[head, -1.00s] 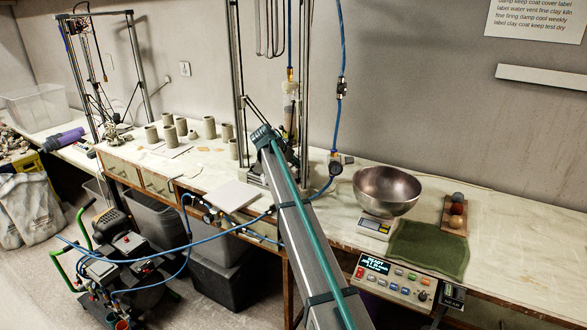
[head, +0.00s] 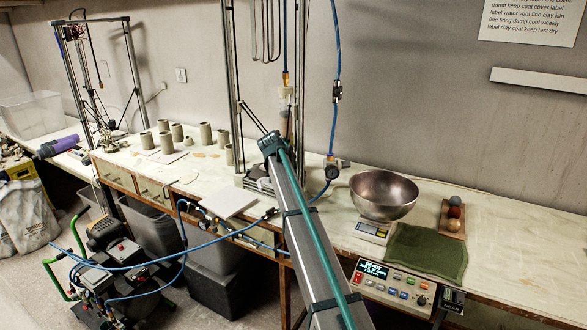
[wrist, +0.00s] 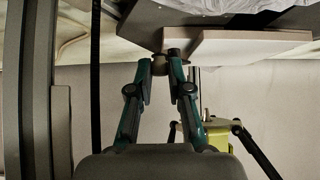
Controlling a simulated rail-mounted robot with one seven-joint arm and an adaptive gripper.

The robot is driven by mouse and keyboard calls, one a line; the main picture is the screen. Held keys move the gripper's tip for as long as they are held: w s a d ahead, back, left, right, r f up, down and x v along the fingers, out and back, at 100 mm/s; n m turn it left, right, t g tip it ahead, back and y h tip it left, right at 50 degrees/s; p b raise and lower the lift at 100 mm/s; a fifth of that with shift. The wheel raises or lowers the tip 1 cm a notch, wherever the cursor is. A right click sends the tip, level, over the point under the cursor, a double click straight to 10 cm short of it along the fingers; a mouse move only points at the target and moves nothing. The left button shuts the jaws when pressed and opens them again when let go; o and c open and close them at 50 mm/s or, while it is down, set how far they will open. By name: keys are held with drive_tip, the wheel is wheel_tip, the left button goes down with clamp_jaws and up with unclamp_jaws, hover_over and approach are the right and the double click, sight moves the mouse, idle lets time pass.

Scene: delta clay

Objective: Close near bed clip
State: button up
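In the head view my arm reaches over the workbench to the middle printer frame (head: 237,95). My gripper and the bed clips are hidden there behind the arm. In the wrist view my gripper (wrist: 159,64) has its two teal fingers apart, tips close to the edge of a dark plate (wrist: 138,28) with a pale slab (wrist: 240,45) beside it. A small dull, brownish piece (wrist: 159,66), possibly the near bed clip, shows between the fingertips. I cannot tell whether the fingers touch it or whether the clip is open or closed.
Grey clay cylinders (head: 205,134) and a white square board (head: 228,203) stand left of the arm. A metal bowl (head: 383,195), a green cloth (head: 428,252) and a control panel (head: 393,283) lie to its right. Blue hoses (head: 150,262) cross in front of the bench.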

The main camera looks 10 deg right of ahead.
drive_tip(key=o, duration=0.3)
drive_tip(key=shift+o, duration=0.2)
drive_tip(key=v, duration=1.2)
